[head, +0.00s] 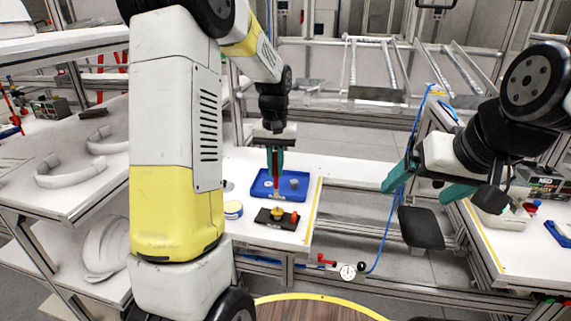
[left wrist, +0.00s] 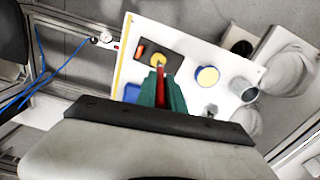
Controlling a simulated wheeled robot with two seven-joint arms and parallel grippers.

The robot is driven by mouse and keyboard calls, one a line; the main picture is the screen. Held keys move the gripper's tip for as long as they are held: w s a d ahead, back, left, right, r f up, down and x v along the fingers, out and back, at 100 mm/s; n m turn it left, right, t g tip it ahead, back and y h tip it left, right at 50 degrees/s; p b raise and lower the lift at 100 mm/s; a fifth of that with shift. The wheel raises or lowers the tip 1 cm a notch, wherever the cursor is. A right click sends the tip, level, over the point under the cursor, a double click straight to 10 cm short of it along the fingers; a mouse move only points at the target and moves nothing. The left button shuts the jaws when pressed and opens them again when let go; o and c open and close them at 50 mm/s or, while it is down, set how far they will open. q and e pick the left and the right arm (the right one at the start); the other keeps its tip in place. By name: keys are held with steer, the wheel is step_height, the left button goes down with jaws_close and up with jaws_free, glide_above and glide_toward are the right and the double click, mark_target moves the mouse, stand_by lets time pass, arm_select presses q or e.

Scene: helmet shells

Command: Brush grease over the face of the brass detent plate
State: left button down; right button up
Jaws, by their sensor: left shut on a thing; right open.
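My left gripper (head: 275,160) is shut on a brush with a red handle (head: 275,172), held upright with its pale tip down. The brass detent plate (head: 278,213) is a small round yellow piece on a black base (head: 263,219) near the bench's front. The brush tip is just above or on the plate; I cannot tell if they touch. In the left wrist view the brush (left wrist: 160,86) points at the brass plate (left wrist: 157,60) and partly covers it. My right gripper (head: 426,186) is open and empty, off to the right, beyond the bench edge.
A blue tray (head: 262,190) with a small grey round item lies behind the base. A tin with a yellow top (head: 233,210) stands to its left. An orange-red piece (head: 294,218) sits on the base's right end. Helmet shells (head: 105,247) lie on the left shelves.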

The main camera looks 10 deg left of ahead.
mark_target(277, 188)
arm_select(q)
steer(key=shift+f, duration=0.1)
stand_by(0.5)
steer(key=shift+f, duration=2)
steer(key=shift+f, duration=1.45)
steer(key=shift+d, duration=0.15)
steer(key=shift+w+d, duration=0.1)
steer(key=shift+d, duration=0.1)
steer(key=shift+d, duration=0.1)
steer(key=shift+w+d, duration=0.2)
steer(key=shift+w, duration=0.05)
